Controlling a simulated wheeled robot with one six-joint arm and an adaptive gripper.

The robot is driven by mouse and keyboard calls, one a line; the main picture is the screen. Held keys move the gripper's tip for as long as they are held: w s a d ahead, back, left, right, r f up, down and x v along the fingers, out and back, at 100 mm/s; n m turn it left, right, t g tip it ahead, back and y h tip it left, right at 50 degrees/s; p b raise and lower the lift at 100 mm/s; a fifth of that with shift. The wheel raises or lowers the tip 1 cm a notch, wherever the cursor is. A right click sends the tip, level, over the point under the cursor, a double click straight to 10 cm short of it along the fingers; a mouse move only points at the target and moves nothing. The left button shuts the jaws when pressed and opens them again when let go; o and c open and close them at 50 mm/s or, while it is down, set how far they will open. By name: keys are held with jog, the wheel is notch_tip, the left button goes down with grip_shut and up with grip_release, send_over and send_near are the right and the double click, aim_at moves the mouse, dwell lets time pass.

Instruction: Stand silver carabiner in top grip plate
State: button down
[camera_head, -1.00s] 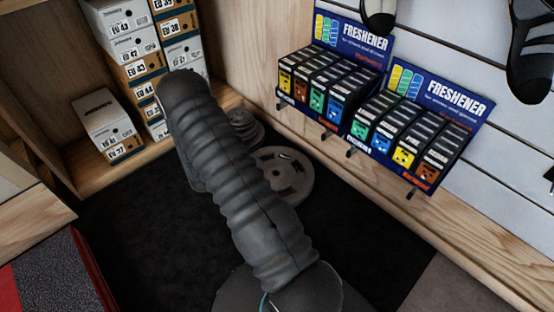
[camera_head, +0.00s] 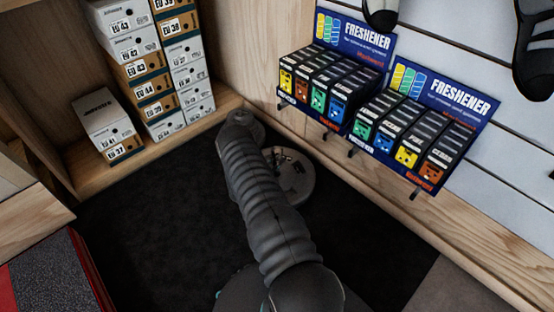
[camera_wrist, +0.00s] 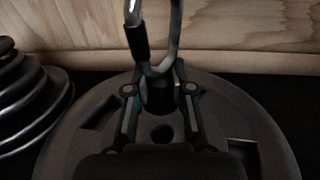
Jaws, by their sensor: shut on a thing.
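The silver carabiner (camera_wrist: 175,40), with a black sleeve on one side, stands upright in the wrist view, and its upper end is cut off by the frame. My gripper (camera_wrist: 160,88) is shut on its lower end. Below and around the gripper is a large round grey grip plate (camera_wrist: 75,150) with slots and a centre hole. I cannot tell whether the carabiner touches the plate. In the head view the same plate (camera_head: 302,188) lies on the dark floor, partly hidden by my arm. The carabiner cannot be made out there.
Shoe boxes (camera_head: 150,75) stand at the left back. Dark floor (camera_head: 150,215) left of my arm is clear.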

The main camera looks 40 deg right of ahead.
jog(key=shift+f+b, duration=1.35)
jog(key=shift+f, duration=1.2)
jog(key=shift+f, duration=0.2)
jog(key=shift+s+a+f+b, duration=0.15)
jog(key=shift+a+b, duration=0.3)
jog(key=shift+b, duration=0.25)
jog(key=shift+a+r, duration=0.1)
jog(key=shift+r, duration=0.3)
jog(key=shift+r+p, duration=0.1)
jog(key=shift+p, duration=0.2)
jog(key=shift+d+r, duration=0.3)
jog(key=shift+r, duration=0.2)
jog(key=shift+r, duration=0.1)
jog(key=shift+w+d, duration=0.2)
